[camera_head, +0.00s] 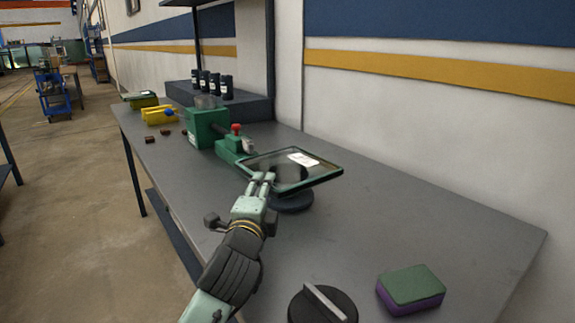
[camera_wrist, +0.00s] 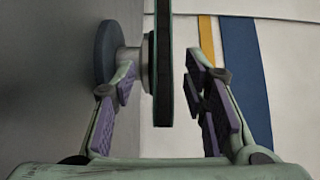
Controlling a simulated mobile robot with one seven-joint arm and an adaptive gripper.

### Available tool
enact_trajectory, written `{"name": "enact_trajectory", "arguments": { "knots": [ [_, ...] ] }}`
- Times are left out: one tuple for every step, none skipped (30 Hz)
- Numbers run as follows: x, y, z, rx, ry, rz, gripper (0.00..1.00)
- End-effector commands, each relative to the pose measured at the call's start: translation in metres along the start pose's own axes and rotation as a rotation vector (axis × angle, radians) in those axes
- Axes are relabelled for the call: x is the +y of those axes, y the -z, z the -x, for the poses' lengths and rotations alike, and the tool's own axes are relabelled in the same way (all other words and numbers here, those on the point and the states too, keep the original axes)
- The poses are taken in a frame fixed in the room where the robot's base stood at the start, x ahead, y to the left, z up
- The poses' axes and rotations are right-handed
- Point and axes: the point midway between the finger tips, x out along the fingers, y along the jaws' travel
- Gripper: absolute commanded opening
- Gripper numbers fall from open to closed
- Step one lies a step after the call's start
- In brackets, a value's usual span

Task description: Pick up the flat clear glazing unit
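The flat clear glazing unit (camera_head: 318,177) is a glass pane with a dark green edge. It lies roughly level above the bench, over a dark round stand (camera_head: 291,203). My gripper (camera_head: 262,178) is at its near left edge. In the wrist view, the glazing unit (camera_wrist: 163,70) shows edge-on between the two fingers of my gripper (camera_wrist: 160,82). The fingers stand apart with gaps on both sides of the edge, so my gripper is open around it. The stand's round base (camera_wrist: 106,50) shows to the left.
The grey bench (camera_head: 420,215) runs along the wall. A green machine (camera_head: 207,128) stands behind and left of the pane. A green and purple sponge (camera_head: 410,289) and a black round knob-like object (camera_head: 322,304) lie at the front. The bench right of the pane is clear.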

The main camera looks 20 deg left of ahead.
Motion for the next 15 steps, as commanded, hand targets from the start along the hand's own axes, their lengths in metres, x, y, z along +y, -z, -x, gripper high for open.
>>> {"name": "enact_trajectory", "arguments": {
  "knots": [
    [-0.003, -0.001, -0.005, 0.000, -0.002, 0.001, 0.40],
    [-0.004, -0.001, -0.009, 0.000, -0.002, 0.001, 0.40],
    [-0.005, -0.002, -0.015, 0.000, -0.002, 0.000, 0.40],
    [-0.006, -0.002, -0.020, 0.000, -0.003, 0.000, 0.40],
    [-0.008, -0.002, -0.025, 0.001, -0.002, 0.001, 0.40],
    [-0.008, -0.004, -0.031, 0.000, -0.003, 0.000, 0.40],
    [-0.006, -0.003, -0.035, 0.001, -0.001, 0.000, 0.40],
    [-0.006, -0.003, -0.039, 0.001, -0.002, 0.001, 0.40],
    [-0.005, -0.003, -0.043, 0.002, -0.002, 0.001, 0.40],
    [-0.005, -0.003, -0.046, 0.001, -0.001, 0.001, 0.40],
    [-0.004, -0.003, -0.048, 0.001, -0.001, 0.001, 0.40],
    [-0.004, -0.003, -0.050, 0.000, 0.001, 0.000, 0.40],
    [-0.004, -0.003, -0.050, 0.000, 0.001, 0.000, 0.40],
    [-0.004, -0.003, -0.051, 0.000, 0.002, 0.000, 0.40],
    [-0.003, -0.003, -0.051, 0.000, 0.002, 0.000, 0.40]
  ]
}}
